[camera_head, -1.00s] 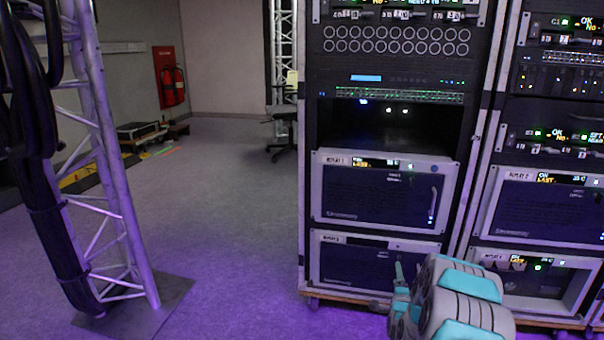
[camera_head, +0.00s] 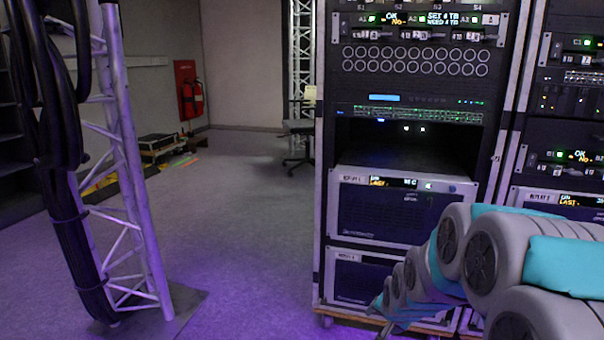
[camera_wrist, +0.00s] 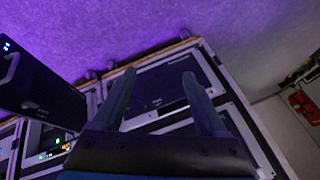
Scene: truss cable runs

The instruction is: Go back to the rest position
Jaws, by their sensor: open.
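My gripper (camera_wrist: 155,88) shows in the wrist view with its two fingers spread apart and nothing between them. Behind the fingers lies the lower part of an equipment rack (camera_wrist: 205,62), seen tilted. In the head view my arm reaches in from the lower right, in front of the rack (camera_head: 318,190). The fingers themselves cannot be made out clearly there.
A truss tower (camera_head: 140,170) with thick black cables (camera_head: 68,215) stands at the left on a flat base plate (camera_head: 190,302). A second rack (camera_head: 575,125) is at the right. A chair (camera_head: 300,128) and a fire extinguisher (camera_head: 192,98) are at the back. The floor (camera_head: 235,215) between truss and rack is clear.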

